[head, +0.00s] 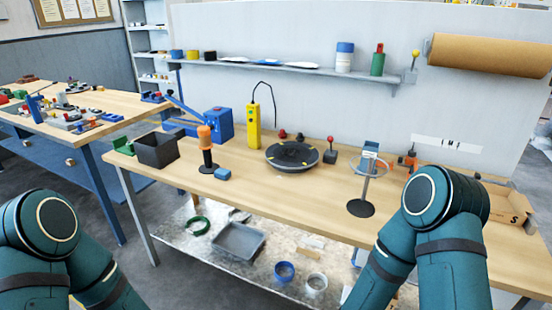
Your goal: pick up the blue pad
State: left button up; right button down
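A small blue pad (222,174) lies flat on the front part of the wooden workbench (270,200), just right of the base of an orange-handled tool (206,150). Nothing touches it from above. My teal arms come in at the lower left and lower right, and only their links show. Neither gripper can be seen, so I cannot tell their state or what they hold.
A black bin (156,151) stands left of the pad, and a yellow device (254,127) behind it. A black turntable (292,156) and a ring stand (361,207) are to the right. Bare wood lies between the pad and the stand.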

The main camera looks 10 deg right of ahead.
aim_at(222, 174)
jog(key=z, duration=0.35)
jog(key=i+j+z, duration=0.1)
jog(key=z, duration=0.25)
jog(key=j+z, duration=0.55)
jog(key=z, duration=0.2)
jog(key=j+z, duration=0.25)
jog(key=j, duration=0.2)
jog(key=j+z, duration=0.25)
jog(key=j, duration=0.25)
jog(key=k+j, duration=0.1)
jog(key=j, duration=0.2)
jog(key=j+z, duration=0.1)
jog(key=j, duration=0.25)
jog(key=k+j, duration=0.15)
jog(key=j, duration=0.15)
jog(key=z, duration=0.05)
